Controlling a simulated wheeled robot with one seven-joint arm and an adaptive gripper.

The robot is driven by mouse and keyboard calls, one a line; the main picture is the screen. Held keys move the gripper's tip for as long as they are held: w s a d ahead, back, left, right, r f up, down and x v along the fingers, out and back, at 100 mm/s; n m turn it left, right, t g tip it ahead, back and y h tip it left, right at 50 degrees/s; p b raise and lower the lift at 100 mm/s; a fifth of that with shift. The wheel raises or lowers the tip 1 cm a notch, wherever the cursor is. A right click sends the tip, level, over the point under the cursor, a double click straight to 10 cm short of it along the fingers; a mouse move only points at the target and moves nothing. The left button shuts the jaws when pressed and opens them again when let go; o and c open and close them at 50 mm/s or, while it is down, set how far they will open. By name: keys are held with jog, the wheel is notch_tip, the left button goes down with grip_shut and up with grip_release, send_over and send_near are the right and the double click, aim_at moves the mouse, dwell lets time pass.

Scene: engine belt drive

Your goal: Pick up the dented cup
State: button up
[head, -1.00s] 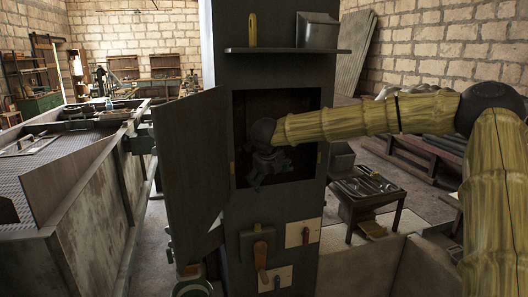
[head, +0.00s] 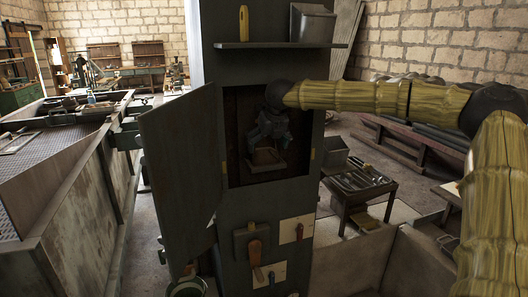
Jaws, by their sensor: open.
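My gripper (head: 264,146) is open and points down inside the open compartment (head: 237,172) of the dark column. It is dark against the dark inside, so its fingers are hard to make out. A small brownish, tray-like thing (head: 268,158) shows at the compartment floor just below the fingers. I cannot tell whether the gripper touches it. I cannot make out a dented cup for certain; the gripper and the shadow hide part of the compartment.
The compartment door (head: 180,165) stands open to the left. A shelf (head: 280,45) above holds a yellow-handled tool (head: 243,22) and a grey box (head: 312,24). Levers (head: 256,258) sit below the opening. A small table (head: 360,187) with tools stands to the right.

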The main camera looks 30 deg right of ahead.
aim_at(265, 152)
jog(key=shift+w+d+p+x, duration=0.1)
jog(key=shift+p+x, duration=0.45)
jog(key=shift+x, duration=0.4)
jog(key=shift+w+d+p+x, duration=0.15)
jog(key=shift+p+x, duration=0.35)
jog(key=shift+x, duration=0.45)
jog(key=shift+w+f, duration=0.25)
jog(key=shift+f, duration=0.2)
jog(key=c, duration=0.8)
